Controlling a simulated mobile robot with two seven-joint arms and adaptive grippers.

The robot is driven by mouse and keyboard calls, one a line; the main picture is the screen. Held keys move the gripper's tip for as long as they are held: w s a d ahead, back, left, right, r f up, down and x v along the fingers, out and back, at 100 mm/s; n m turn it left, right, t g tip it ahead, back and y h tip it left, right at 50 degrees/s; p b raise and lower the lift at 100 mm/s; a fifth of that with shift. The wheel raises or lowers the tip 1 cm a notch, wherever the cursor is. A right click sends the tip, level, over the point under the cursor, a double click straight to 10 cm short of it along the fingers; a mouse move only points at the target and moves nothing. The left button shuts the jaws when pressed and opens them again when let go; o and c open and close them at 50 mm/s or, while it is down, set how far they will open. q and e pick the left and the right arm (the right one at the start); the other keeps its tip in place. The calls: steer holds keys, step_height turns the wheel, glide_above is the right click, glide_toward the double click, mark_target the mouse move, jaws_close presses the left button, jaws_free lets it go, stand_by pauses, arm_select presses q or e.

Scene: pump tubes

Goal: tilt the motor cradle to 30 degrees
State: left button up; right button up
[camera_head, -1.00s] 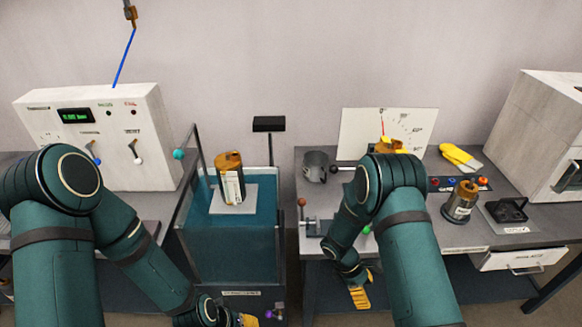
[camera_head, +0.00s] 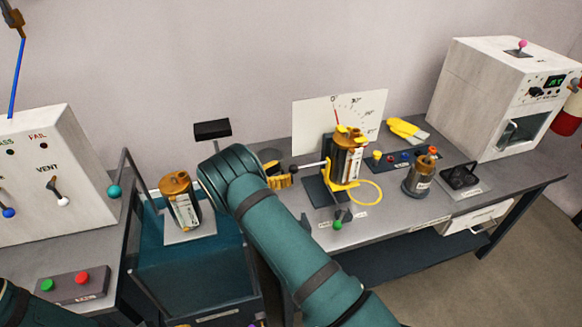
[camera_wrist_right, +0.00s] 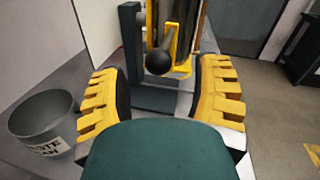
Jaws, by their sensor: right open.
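The motor cradle (camera_head: 352,180) is a yellow frame on a dark stand, holding a metal motor with a yellow-orange top. It looks upright. A rod ending in a black knob (camera_head: 293,168) sticks out from its left side. In the right wrist view the knob (camera_wrist_right: 158,62) points at the camera, between my open fingers and beyond the green palm. My right gripper (camera_head: 279,180) is close to the knob, partly hidden by my forearm; it also shows in the wrist view (camera_wrist_right: 163,95). The angle board (camera_head: 310,125) with a red needle stands behind. My left gripper is out of view.
A waste can (camera_wrist_right: 42,118) stands left of my right gripper. Right of the cradle are coloured buttons (camera_head: 391,157), another motor (camera_head: 420,176) and yellow gloves (camera_head: 408,130). A yellow ring (camera_head: 366,201) is at the cradle's front. A tank (camera_head: 186,278) is at left.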

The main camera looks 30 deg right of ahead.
mark_target(293, 169)
steer(key=shift+d+f, duration=0.1)
steer(key=shift+d, duration=2)
jaws_close()
